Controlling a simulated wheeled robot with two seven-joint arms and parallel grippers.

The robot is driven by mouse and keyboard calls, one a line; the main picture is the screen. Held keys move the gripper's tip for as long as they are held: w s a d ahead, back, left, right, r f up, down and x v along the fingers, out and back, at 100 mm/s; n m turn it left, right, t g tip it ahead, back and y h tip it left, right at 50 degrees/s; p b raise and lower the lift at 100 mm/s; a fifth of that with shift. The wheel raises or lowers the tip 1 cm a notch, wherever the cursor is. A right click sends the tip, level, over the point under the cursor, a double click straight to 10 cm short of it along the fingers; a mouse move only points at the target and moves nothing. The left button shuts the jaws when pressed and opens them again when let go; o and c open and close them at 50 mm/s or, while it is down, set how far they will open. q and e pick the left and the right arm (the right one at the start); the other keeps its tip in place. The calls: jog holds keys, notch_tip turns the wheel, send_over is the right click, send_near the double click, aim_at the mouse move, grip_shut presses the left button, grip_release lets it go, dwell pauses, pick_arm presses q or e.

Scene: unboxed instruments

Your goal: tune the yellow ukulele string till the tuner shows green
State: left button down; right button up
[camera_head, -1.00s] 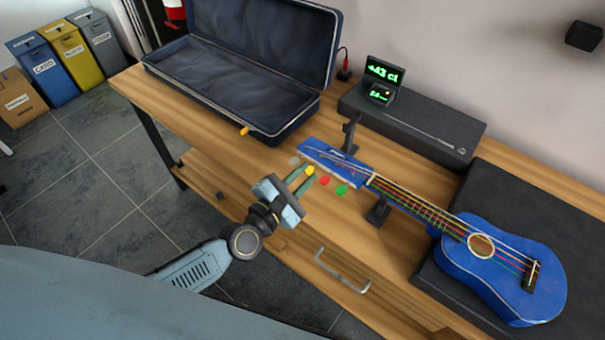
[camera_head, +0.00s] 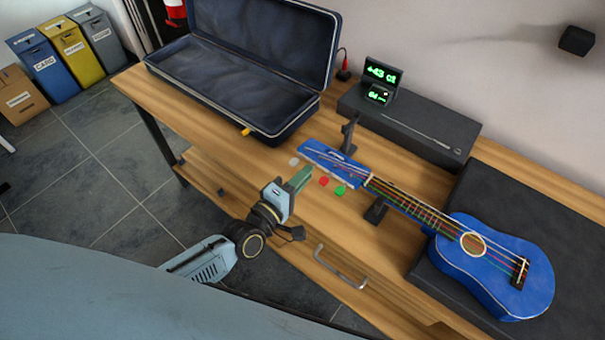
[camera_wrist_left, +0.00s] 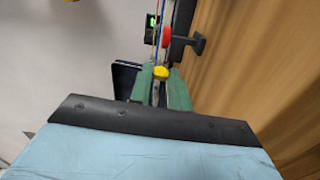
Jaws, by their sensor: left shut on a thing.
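The blue ukulele (camera_head: 500,280) lies face up, its neck pointing to the upper left. Its headstock (camera_head: 330,162) has a red peg (camera_head: 323,181) and a green peg (camera_head: 340,190) along the near side. My left gripper (camera_head: 302,176) is at the headstock's near side. In the left wrist view, its green fingers are shut on the yellow peg (camera_wrist_left: 160,72); the fingers hide that peg in the head view. The red peg (camera_wrist_left: 167,35) shows just beyond. The tuner screen (camera_head: 381,72) shows green figures that look like "+43 ct". My right gripper is not in view.
An open dark case (camera_head: 215,100) stands on the bench at the back left. A dark box (camera_head: 415,122) is behind the neck. A black neck support (camera_head: 376,211) and dark mat (camera_head: 440,272) lie under the ukulele. Bare wood shows in front of the neck.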

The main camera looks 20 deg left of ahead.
pick_arm(q)
jog(key=shift+m+p, duration=1.4)
jog(key=shift+m, duration=3.4)
jog(key=c, duration=1.6)
grip_release()
jog(key=v, duration=1.3)
jog(key=shift+s, duration=0.2)
